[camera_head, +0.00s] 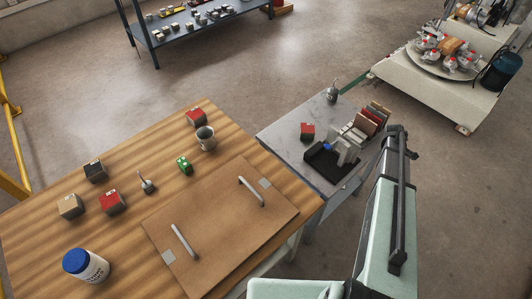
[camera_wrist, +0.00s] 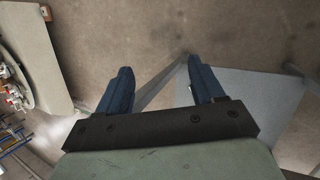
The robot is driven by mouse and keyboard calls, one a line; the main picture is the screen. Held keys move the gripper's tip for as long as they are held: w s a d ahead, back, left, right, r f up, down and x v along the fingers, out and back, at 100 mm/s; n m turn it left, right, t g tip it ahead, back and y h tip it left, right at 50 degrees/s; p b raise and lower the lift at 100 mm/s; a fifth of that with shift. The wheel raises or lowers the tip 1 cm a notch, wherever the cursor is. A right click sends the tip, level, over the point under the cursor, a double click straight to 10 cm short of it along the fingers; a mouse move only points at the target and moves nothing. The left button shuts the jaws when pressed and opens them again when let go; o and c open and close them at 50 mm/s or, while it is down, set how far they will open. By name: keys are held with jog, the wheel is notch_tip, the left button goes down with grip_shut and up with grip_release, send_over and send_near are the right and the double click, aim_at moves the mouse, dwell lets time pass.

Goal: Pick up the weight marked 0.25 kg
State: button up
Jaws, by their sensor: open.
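Several small block weights stand on the wooden table (camera_head: 60,235) in the head view: a black one (camera_head: 95,171), a tan one (camera_head: 70,207), a red one (camera_head: 112,202), another red one (camera_head: 196,117) and a small green one (camera_head: 184,164). A further red block (camera_head: 307,131) stands on the grey side table (camera_head: 285,130). Their markings are too small to read, so I cannot tell which is marked 0.25 kg. My gripper (camera_wrist: 162,82) is open and empty in the wrist view, with bare floor and a grey surface beyond its fingers. None of the blocks shows in that view.
A brown board (camera_head: 215,225) with two handles lies on the wooden table. A metal cup (camera_head: 205,138), a small oil can (camera_head: 147,184) and a blue-lidded tub (camera_head: 85,265) stand near the blocks. A black device (camera_head: 325,163) occupies the side table.

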jog(key=w+d+r+n+t+h, duration=0.1)
jog(key=w+d+r+n, duration=0.15)
jog(key=w+r, duration=0.4)
jog(key=w+d+r+n+t, duration=0.1)
jog(key=w+d+r, duration=0.35)
jog(key=r, duration=0.35)
jog(key=w+d+r+n+t+h, duration=0.1)
jog(key=w+d+r+n+t, duration=0.15)
jog(key=w+r, duration=0.45)
jog(key=w+a+r+m+t+y, duration=0.1)
jog(key=a+r+y, duration=0.15)
jog(key=a, duration=1.85)
jog(key=w+a+r+m+y, duration=0.1)
jog(key=w+a+r, duration=0.15)
jog(key=a, duration=1.75)
jog(key=s+a+r+m+y, duration=0.1)
jog(key=s+a, duration=0.3)
jog(key=a, duration=0.7)
jog(key=s+a+y, duration=0.1)
jog(key=s+a, duration=0.3)
jog(key=a, duration=0.6)
jog(key=m+g+y, duration=0.3)
jog(key=g+y, duration=0.1)
jog(key=y, duration=0.1)
send_near(145, 182)
jog(key=x, duration=0.5)
jog(key=shift+w, duration=0.2)
jog(key=shift+x, duration=2.65)
jog(key=shift+s, duration=0.2)
